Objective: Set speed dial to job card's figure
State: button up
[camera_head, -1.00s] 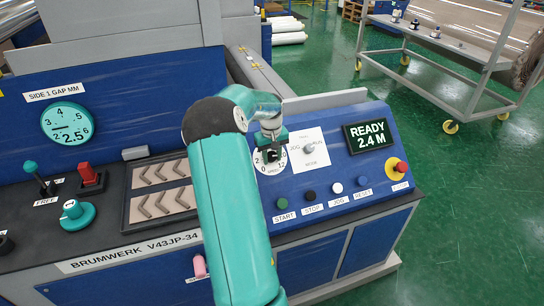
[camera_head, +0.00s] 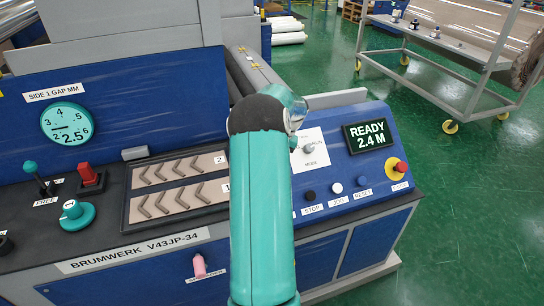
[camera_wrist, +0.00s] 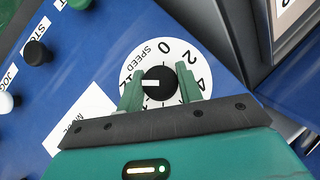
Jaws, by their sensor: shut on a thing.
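The speed dial (camera_wrist: 184,107) shows in the wrist view as a white disc with a black knob at its centre. Figures 0, 2 and 4 can be read, with the word SPEED beside 0. My gripper (camera_wrist: 160,83) has a green finger on each side of the knob and is shut on it. The knob's white mark points left in this view, towards a figure partly covered by a finger. In the head view my arm hides the dial and the gripper. I cannot see a job card that I can identify.
A display (camera_head: 369,136) reads READY 2.4 M. The mode switch (camera_head: 310,148) sits beside the dial. STOP (camera_head: 310,195), JOG (camera_head: 337,187) and RESET (camera_head: 362,182) buttons line the panel's lower edge, with a red knob (camera_head: 401,167) at right.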

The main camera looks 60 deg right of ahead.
jog(key=shift+r, duration=0.1)
dwell(0.3)
jog(key=o, duration=1)
jog(key=v, duration=1.3)
jog(key=shift+s+r, duration=0.2)
jog(key=shift+r, duration=0.15)
